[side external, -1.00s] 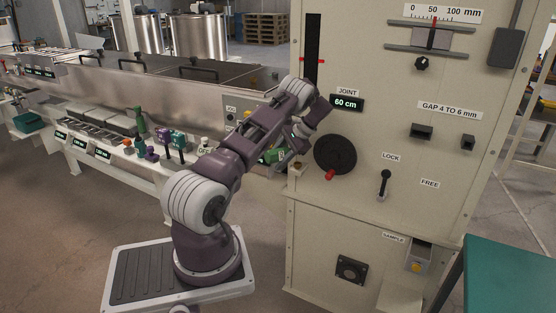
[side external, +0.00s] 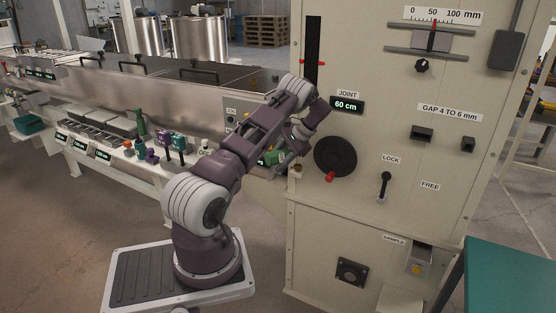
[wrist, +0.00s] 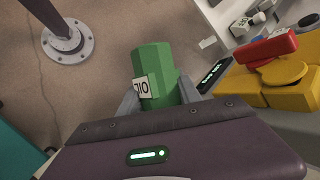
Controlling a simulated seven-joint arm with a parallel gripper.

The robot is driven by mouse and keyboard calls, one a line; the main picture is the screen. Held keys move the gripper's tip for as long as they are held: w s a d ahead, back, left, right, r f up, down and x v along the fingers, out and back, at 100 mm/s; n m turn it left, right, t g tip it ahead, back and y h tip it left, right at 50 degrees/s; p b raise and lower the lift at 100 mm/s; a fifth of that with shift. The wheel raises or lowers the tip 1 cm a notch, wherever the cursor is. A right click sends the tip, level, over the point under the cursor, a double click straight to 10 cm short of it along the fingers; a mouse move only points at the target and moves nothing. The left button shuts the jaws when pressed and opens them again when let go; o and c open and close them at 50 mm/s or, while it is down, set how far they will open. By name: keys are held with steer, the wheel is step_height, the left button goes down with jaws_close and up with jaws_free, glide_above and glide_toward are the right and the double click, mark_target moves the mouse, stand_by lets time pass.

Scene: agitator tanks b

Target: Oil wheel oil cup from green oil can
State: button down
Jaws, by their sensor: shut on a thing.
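My gripper (wrist: 165,100) is shut on the green oil can (wrist: 153,62), whose white label reads OIL, upside down in the wrist view. In the side external view, the can (side external: 274,158) shows partly behind my wrist, left of the cream panel. The black handwheel (side external: 335,155) with a red knob is on the panel, right of my gripper. A small brassy cup (side external: 297,170) sits at the panel's left edge, below my gripper and left of the wheel; it looks like the oil cup. The can's spout is not clearly visible.
The cream panel (side external: 400,120) stands close to my wrist, with a LOCK lever (side external: 384,186) right of the wheel. A long bench (side external: 110,160) with several small tools runs to the left. Yellow parts with a red handle (wrist: 265,48) show at right in the wrist view.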

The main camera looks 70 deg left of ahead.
step_height(320, 180, up, 9)
steer(key=shift+f, duration=0.15)
stand_by(0.4)
steer(key=shift+n+t, duration=0.3)
steer(key=shift+t, duration=0.8)
steer(key=shift+w+a+f+n+t+y, duration=0.1)
steer(key=shift+w+n+t+y, duration=0.15)
steer(key=shift+t, duration=0.35)
steer(key=shift+w+f+n+t+y, duration=0.15)
steer(key=shift+t+y, duration=0.2)
steer(key=shift+t, duration=0.25)
